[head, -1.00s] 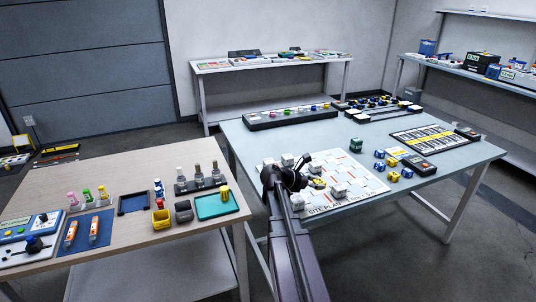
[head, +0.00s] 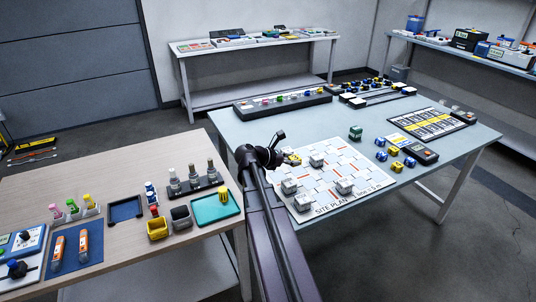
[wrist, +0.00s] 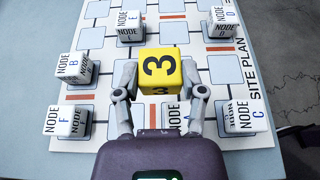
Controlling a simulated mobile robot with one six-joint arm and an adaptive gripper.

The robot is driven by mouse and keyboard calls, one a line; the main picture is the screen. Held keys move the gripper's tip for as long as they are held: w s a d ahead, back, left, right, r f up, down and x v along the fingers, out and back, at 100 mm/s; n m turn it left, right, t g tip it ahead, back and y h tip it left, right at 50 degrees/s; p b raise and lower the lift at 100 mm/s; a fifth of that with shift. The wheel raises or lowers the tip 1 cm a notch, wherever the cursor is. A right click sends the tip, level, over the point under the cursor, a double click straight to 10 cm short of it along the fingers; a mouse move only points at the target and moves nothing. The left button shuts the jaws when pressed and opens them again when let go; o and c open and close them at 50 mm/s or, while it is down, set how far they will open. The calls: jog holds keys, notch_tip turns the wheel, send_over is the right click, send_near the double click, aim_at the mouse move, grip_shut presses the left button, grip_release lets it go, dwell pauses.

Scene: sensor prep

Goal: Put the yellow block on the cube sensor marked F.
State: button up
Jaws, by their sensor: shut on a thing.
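In the wrist view my gripper (wrist: 158,100) is shut on the yellow block (wrist: 161,70), which has a black 3 on its faces. The block is held over the white site plan board (wrist: 110,50). The cube sensor marked F (wrist: 65,121) is a white cube at the lower left of that view, left of my gripper and apart from the block; its top looks bare. The letters are too small to read there.
White cubes marked B (wrist: 73,68), E (wrist: 130,27), D (wrist: 222,21) and C (wrist: 243,117) stand around the block. Blue and yellow blocks (head: 395,160) and a green block (head: 355,132) lie right of the board. A wooden table (head: 110,190) stands at the left.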

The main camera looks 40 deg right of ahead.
jog(key=shift+s+d, duration=0.1)
jog(key=shift+d, duration=0.05)
jog(key=shift+w+d, duration=0.1)
jog(key=shift+w, duration=0.25)
jog(key=w, duration=0.4)
jog(key=w+f+b, duration=0.1)
jog(key=w, duration=0.8)
jog(key=shift+w+a+f, duration=0.2)
jog(key=shift+w, duration=0.2)
jog(key=shift+w, duration=0.1)
jog(key=shift+w, duration=0.25)
jog(key=shift+w+f+b, duration=0.35)
jog(key=shift+f+b, duration=0.2)
jog(key=shift+b, duration=0.15)
jog(key=shift+f+b, duration=1.3)
jog(key=shift+f, duration=0.15)
